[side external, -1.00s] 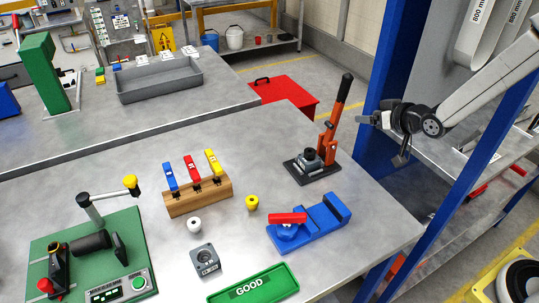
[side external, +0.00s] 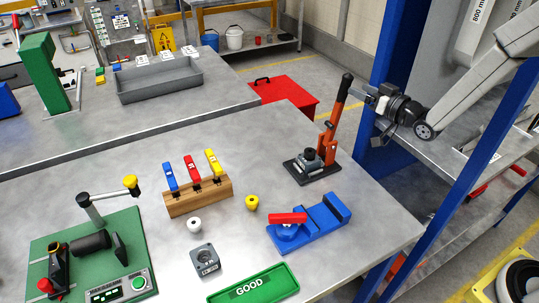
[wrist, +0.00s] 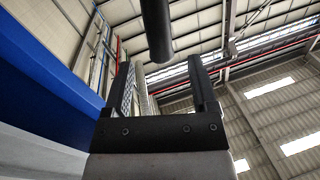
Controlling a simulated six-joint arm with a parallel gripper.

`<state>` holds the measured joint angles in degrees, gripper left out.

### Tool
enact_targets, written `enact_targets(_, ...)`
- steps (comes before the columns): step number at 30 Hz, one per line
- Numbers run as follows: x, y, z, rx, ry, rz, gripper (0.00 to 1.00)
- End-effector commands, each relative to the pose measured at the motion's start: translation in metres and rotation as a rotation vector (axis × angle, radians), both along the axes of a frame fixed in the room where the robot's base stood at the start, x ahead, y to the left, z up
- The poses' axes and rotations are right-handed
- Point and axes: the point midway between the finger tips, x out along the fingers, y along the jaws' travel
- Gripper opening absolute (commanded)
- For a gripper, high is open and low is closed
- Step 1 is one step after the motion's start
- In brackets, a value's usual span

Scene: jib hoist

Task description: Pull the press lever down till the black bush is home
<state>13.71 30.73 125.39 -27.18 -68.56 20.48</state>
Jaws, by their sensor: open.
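The press lever (side external: 342,100) is an orange-red arm with a black grip, standing nearly upright on the small press (side external: 313,166) at the right rear of the bench. The black bush (side external: 309,152) shows as a dark round piece on top of the press's grey block; how deep it sits I cannot tell. My gripper (side external: 356,92) is beside the lever's black grip, on its right. In the wrist view my gripper (wrist: 168,82) has its fingers spread apart, and the dark lever grip (wrist: 156,30) hangs into view between and beyond the fingertips.
A blue clamp fixture (side external: 310,225) with a red handle lies in front of the press. A wooden block (side external: 197,197) with coloured tags stands to the left. A blue rack post (side external: 400,60) rises close by my arm. A green GOOD tray (side external: 253,288) is at the front.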

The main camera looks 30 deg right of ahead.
Motion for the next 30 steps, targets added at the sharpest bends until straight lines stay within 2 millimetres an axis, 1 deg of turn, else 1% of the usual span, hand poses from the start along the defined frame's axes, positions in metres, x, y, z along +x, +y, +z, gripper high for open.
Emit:
enact_targets(5, 0.012, 0.002, 0.000, -0.001, 0.000, 0.000, 0.74)
enact_targets(15, 0.047, 0.010, 0.000, 0.000, 0.001, 0.000, 0.74)
enact_targets(21, 0.064, 0.013, 0.000, 0.000, 0.001, -0.001, 0.74)
enact_targets(24, 0.069, 0.014, 0.000, 0.000, 0.000, -0.001, 0.74)
enact_targets(30, 0.073, 0.015, -0.001, 0.000, 0.002, -0.002, 0.74)
